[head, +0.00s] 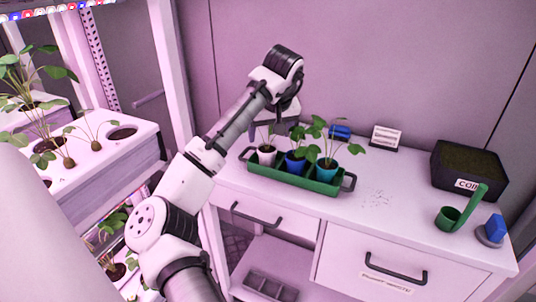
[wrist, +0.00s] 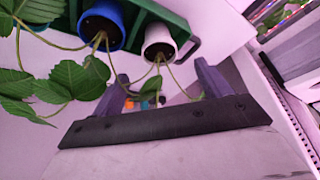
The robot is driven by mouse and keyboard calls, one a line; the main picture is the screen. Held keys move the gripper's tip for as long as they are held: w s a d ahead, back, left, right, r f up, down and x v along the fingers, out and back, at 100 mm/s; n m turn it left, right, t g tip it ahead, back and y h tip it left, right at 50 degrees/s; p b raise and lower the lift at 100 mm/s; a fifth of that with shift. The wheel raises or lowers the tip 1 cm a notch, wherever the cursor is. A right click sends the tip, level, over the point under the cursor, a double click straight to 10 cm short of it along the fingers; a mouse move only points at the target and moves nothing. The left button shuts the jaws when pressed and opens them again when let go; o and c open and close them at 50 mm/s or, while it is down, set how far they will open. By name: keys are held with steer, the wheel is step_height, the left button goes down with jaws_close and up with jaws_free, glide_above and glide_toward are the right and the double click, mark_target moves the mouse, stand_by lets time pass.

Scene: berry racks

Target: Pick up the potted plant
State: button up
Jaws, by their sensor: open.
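A green tray (head: 300,183) on the white counter holds three potted plants in a row. The left one is in a white pot (head: 267,155), the middle one in a blue pot (head: 295,162) and the right one in a teal pot (head: 327,169). My gripper (head: 272,128) is above the left end of the tray, by the white pot's plant. In the wrist view, my gripper (wrist: 163,74) is open and empty. The white pot (wrist: 159,42) lies beyond the gap between the fingers, with thin stems reaching into it. The blue pot (wrist: 104,24) is to its left.
A dark box of soil (head: 468,172), a green scoop (head: 462,210) and a blue item (head: 495,228) stand on the right of the counter (head: 385,210). A small sign (head: 386,137) stands at the back. Plant racks (head: 100,160) are at left. The counter's middle is mostly clear.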

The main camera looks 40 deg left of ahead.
mark_target(267, 147)
steer(key=shift+p+x, duration=1)
steer(key=shift+x, duration=2.15)
steer(key=c, duration=1.1)
steer(key=shift+r, duration=0.15)
